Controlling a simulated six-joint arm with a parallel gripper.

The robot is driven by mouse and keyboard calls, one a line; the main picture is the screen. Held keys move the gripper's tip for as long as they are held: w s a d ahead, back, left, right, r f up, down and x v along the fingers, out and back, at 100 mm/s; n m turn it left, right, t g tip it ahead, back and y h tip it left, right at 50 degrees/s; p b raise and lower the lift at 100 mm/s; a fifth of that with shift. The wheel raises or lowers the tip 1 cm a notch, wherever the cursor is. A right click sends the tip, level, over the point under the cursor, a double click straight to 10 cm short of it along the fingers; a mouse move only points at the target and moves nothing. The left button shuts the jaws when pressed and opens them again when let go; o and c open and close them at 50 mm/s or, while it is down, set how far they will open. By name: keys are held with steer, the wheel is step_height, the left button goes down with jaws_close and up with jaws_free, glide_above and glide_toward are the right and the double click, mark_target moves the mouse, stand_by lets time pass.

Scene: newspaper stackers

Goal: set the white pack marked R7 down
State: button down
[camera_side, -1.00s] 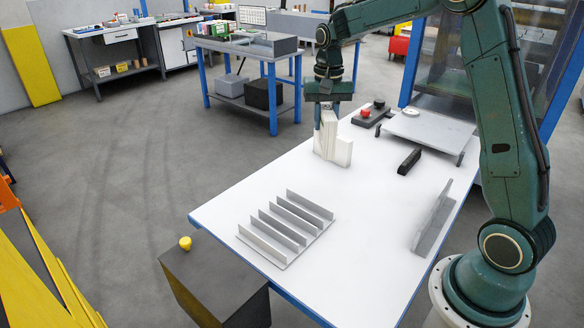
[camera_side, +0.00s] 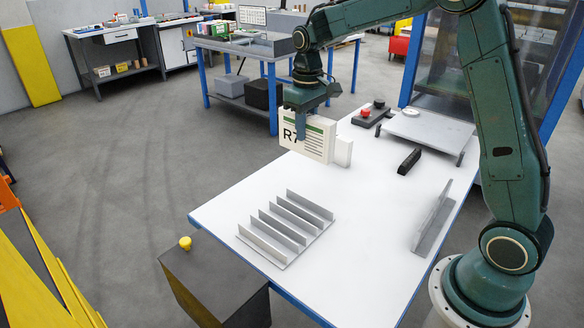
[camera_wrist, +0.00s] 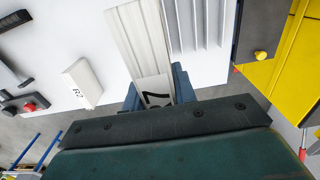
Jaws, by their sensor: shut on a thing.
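The white pack marked R7 (camera_side: 318,140) hangs upright in my gripper (camera_side: 300,126), its printed face with a green band turned to the side camera. In the side view it appears raised above the white table (camera_side: 350,215), behind the rack. In the wrist view my gripper (camera_wrist: 157,92) is shut on the pack (camera_wrist: 138,38), one blue-grey finger on each side, and part of the black marking shows. A second white pack (camera_side: 343,152) stands on the table, partly hidden behind the held one. It also shows in the wrist view (camera_wrist: 82,82), apart from the held pack.
A grey slotted rack (camera_side: 268,247) with several upright dividers lies at the table's near left; its slots look empty. A grey angled plate (camera_side: 432,220) stands at the right. A black bar (camera_side: 409,161), a grey platform (camera_side: 430,128) and a red-button box (camera_side: 369,116) lie farther back.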

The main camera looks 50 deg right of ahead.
mark_target(306, 154)
step_height(306, 154, down, 16)
steer(key=shift+r, duration=0.15)
stand_by(0.4)
steer(key=shift+f, duration=2.1)
steer(key=shift+f, duration=0.1)
steer(key=c, duration=1.1)
jaws_free()
step_height(306, 154, up, 12)
steer(key=shift+r, duration=0.1)
